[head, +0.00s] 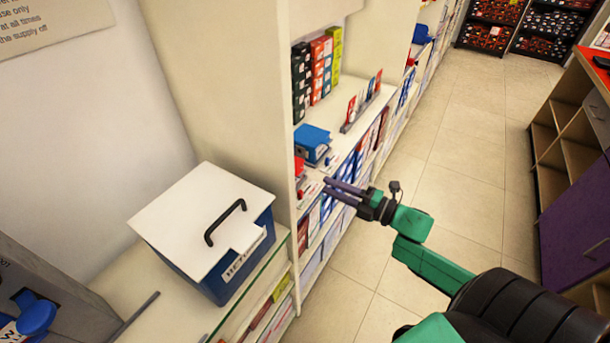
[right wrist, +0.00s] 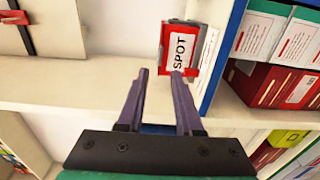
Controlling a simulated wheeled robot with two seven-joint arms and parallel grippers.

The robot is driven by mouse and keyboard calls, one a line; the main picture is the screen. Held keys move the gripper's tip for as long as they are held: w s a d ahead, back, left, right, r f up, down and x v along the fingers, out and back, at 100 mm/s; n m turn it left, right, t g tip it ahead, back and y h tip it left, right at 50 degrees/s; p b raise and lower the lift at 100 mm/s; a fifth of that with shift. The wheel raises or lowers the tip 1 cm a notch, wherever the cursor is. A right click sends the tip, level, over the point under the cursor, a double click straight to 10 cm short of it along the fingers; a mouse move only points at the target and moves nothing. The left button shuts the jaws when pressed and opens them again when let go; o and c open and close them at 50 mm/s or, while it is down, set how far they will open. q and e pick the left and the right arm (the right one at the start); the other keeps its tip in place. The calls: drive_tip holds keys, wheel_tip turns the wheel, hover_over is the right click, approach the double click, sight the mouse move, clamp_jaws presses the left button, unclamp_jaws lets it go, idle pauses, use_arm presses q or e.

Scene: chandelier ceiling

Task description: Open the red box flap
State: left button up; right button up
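A small red box (right wrist: 165,65) with a white "SPOT" label stands on a white shelf in the right wrist view, just beyond my fingertips. A red item on the shelf in the head view (head: 299,165) looks like the same box, partly hidden by the shelf's side panel. I cannot tell how far its flap is open. My right gripper (head: 328,187) reaches in toward the shelf from the right. Its two purple fingers are apart with nothing between them; they also show in the right wrist view (right wrist: 160,73). My left gripper is not in view.
A white-lidded blue box (head: 205,225) with a black handle stands on the left counter. Larger red boxes (right wrist: 275,88) stand right of the small box. The tiled aisle (head: 450,190) is clear.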

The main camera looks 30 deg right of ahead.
drive_tip(key=x, duration=0.7)
drive_tip(key=shift+w+a+r, duration=0.1)
drive_tip(key=shift+w, duration=0.15)
drive_tip(key=shift+w+a, duration=0.2)
drive_tip(key=shift+w, duration=0.25)
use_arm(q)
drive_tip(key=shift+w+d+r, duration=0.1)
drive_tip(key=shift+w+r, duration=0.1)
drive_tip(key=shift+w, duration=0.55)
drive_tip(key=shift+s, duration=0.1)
use_arm(e)
clamp_jaws()
